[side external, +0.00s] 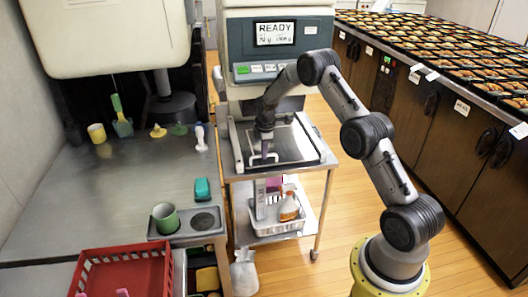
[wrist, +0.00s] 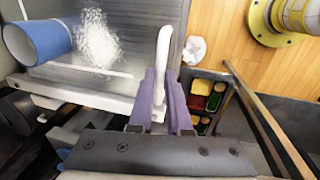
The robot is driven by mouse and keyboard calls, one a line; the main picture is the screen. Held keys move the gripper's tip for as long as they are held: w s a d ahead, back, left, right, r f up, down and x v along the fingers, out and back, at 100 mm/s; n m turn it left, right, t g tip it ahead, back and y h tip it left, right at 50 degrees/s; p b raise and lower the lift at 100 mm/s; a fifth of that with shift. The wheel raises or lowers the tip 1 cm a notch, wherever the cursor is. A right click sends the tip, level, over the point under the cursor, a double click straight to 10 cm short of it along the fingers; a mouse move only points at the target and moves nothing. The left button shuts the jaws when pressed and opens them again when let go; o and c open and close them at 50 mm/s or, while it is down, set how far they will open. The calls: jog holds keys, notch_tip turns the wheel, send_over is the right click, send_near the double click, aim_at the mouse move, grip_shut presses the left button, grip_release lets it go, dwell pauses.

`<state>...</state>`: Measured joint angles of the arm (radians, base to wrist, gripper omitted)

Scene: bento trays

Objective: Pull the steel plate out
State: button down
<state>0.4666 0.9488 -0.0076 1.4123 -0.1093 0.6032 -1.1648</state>
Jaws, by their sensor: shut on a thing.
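The steel plate (side external: 294,142) lies flat on top of the small metal cart, at the front of the machine with the READY screen. A pale bent handle (side external: 252,158) stands at its near left side. My gripper (side external: 265,152) reaches down from above to this handle. In the wrist view, the two purple fingers of my gripper (wrist: 160,95) are closed on the white handle (wrist: 163,52). The fingers hide part of the handle's lower end.
The machine (side external: 278,60) stands behind the plate. A basket with a spray bottle (side external: 289,207) sits on the cart's lower shelf. A steel counter (side external: 110,190) with a green cup (side external: 165,218) and red crate (side external: 125,272) is left.

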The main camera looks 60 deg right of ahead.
jog(key=s+a, duration=1.7)
jog(key=shift+s+a, duration=0.35)
jog(key=c, duration=0.9)
grip_release()
jog(key=shift+o, duration=0.2)
jog(key=shift+r, duration=0.1)
notch_tip(320, 180, up, 13)
jog(key=s+a, duration=0.2)
jog(key=shift+r, duration=0.2)
jog(key=shift+w, duration=0.1)
